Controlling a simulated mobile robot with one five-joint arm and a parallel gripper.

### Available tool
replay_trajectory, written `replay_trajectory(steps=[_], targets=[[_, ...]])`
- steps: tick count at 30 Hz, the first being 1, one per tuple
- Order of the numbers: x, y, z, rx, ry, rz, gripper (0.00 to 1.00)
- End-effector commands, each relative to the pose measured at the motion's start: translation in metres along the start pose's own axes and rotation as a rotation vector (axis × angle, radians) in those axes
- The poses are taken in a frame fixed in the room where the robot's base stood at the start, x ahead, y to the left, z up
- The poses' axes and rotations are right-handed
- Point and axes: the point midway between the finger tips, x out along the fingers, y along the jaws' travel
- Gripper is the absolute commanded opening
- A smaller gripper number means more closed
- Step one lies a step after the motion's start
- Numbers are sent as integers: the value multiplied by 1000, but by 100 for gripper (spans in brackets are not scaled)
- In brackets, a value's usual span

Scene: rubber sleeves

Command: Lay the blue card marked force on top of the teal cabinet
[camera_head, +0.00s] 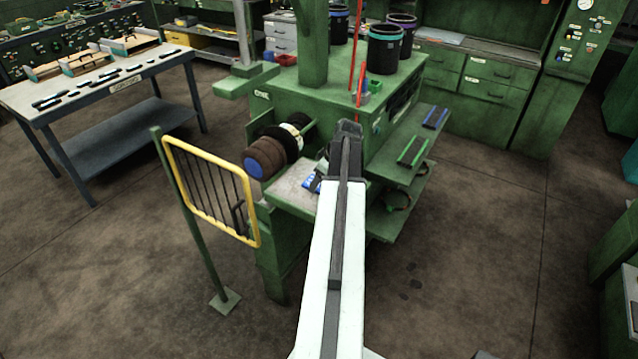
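My white and dark grey arm reaches forward from the bottom of the view. My gripper (347,128) is at its far end, in front of the green machine (290,90). Its fingers are too small and foreshortened to show whether they are open or what they hold. Small blue pieces (312,183) lie on the machine's pale ledge (290,190), left of the arm; I cannot read any marking on them. A blue strip (435,117) lies on the green side shelf (400,165). I cannot make out a card marked force, nor a clearly teal cabinet.
A yellow barred guard (258,190) on a green post stands left of my arm. Dark bins (384,50) and a red rod (357,45) stand on the machine. A worktable (100,82) is at left, green drawers (490,85) behind. The floor at right is open.

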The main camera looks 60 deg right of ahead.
Motion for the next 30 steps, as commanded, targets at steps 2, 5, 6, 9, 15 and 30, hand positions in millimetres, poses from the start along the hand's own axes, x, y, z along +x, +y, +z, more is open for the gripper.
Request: replay_trajectory(steps=[2,5,6,9,15,30], targets=[[-4,0,-2,0,0,0,17],[-13,0,-5,0,0,0,17],[-17,0,-6,0,0,0,17],[-29,0,-11,1,0,0,17],[-45,-10,9,3,0,1,17],[-99,-46,112,4,0,1,17]])
